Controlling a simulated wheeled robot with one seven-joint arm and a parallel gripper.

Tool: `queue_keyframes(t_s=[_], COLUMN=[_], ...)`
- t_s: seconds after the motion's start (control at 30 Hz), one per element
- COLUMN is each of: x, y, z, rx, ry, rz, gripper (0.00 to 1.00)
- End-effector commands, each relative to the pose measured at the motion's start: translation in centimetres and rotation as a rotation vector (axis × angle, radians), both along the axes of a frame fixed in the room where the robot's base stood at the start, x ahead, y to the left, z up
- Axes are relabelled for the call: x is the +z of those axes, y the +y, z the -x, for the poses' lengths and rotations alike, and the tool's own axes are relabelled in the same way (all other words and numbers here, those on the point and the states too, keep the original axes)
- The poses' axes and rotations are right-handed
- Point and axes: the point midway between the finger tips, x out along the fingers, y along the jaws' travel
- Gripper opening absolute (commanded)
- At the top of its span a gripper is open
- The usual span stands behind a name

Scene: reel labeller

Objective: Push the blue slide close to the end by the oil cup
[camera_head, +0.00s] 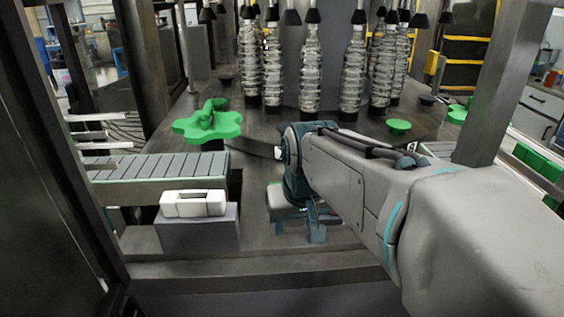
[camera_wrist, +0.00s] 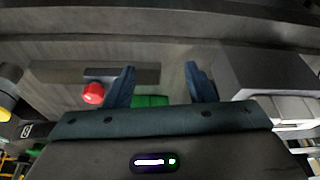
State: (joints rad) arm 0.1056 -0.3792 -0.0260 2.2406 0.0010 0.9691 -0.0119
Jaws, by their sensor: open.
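My gripper (camera_head: 297,230) points down over the dark deck, right of the grey block, and its far side is hidden by the arm. In the wrist view my gripper (camera_wrist: 160,86) has its two dark blue fingers wide apart, with nothing held between them. I cannot make out a blue slide in either view. A yellow and grey rounded part (camera_wrist: 8,92) at the left edge of the wrist view may be the oil cup, but it is cut off and I cannot tell.
A grey bar (camera_wrist: 70,70) with a red knob (camera_wrist: 93,93) lies beyond the fingers. A green piece (camera_wrist: 150,101) shows between them. A grey block (camera_head: 197,235) bearing a white part (camera_head: 194,203) stands left. A green star wheel (camera_head: 180,128) and bottles (camera_head: 311,70) stand behind.

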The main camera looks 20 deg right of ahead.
Motion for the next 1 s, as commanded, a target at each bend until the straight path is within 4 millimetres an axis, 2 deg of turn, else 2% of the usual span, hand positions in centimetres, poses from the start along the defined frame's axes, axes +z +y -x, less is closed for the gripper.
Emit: queue_keyframes(t_s=[0.03, 0.2, 0.3, 0.4, 0.57, 1.0], x=[2.5, 7.9, 9.8, 10.6, 9.5, 1.3], y=[-1.5, -5.8, -7.6, -8.5, -8.9, -9.8], z=[-1.7, -5.4, -6.6, -7.1, -7.8, -11.0], rx=[-0.035, -0.115, -0.144, -0.159, -0.163, -0.161], ry=[-0.016, -0.054, -0.069, -0.076, -0.075, -0.073], rz=[0.002, 0.013, 0.018, 0.021, 0.022, 0.022], gripper=[0.49, 0.49, 0.49, 0.49, 0.49, 0.49])
